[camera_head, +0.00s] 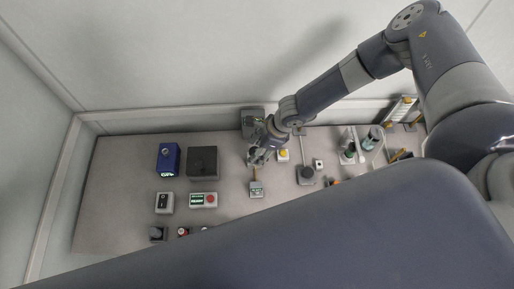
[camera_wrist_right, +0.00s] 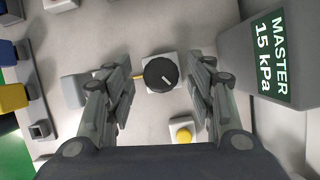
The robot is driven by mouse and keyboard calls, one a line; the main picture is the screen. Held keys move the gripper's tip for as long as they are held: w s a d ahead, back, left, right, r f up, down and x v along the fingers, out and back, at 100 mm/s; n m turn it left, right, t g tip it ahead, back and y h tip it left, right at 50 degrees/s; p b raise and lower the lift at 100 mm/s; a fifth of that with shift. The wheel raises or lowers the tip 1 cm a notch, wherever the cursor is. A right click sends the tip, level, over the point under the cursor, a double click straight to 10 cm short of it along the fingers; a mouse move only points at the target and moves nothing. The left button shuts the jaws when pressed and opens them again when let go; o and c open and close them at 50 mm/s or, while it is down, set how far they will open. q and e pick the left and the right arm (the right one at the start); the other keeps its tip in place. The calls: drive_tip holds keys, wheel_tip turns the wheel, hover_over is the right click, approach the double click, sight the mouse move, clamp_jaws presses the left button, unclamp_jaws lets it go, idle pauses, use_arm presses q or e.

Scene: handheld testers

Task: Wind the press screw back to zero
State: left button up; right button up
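A round black knob (camera_wrist_right: 161,74) with a white pointer line sits on a small pale square base; it looks like the press screw. Its line points up-left to down-right in the right wrist view. My right gripper (camera_wrist_right: 160,88) is open, with one finger to the left and one to the right of the knob, both apart from it. In the head view my right gripper (camera_head: 259,156) is over the middle of the bench and hides the knob. A grey block (camera_wrist_right: 262,55) labelled "MASTER 15 kPa" stands close to the right finger. My left gripper is not in view.
A yellow button (camera_wrist_right: 183,135) on a white base lies near the knob. On the bench (camera_head: 120,200), a blue device (camera_head: 168,158), a dark box (camera_head: 203,161) and small switch boxes stand left; several fixtures stand right. A wall runs behind.

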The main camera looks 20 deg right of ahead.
drive_tip(key=shift+r, duration=0.15)
drive_tip(key=shift+d+r, duration=0.15)
drive_tip(key=shift+r, duration=0.1)
drive_tip(key=v, duration=0.6)
drive_tip(key=shift+r, duration=0.3)
drive_tip(key=shift+s+d, duration=0.1)
drive_tip(key=shift+d, duration=0.05)
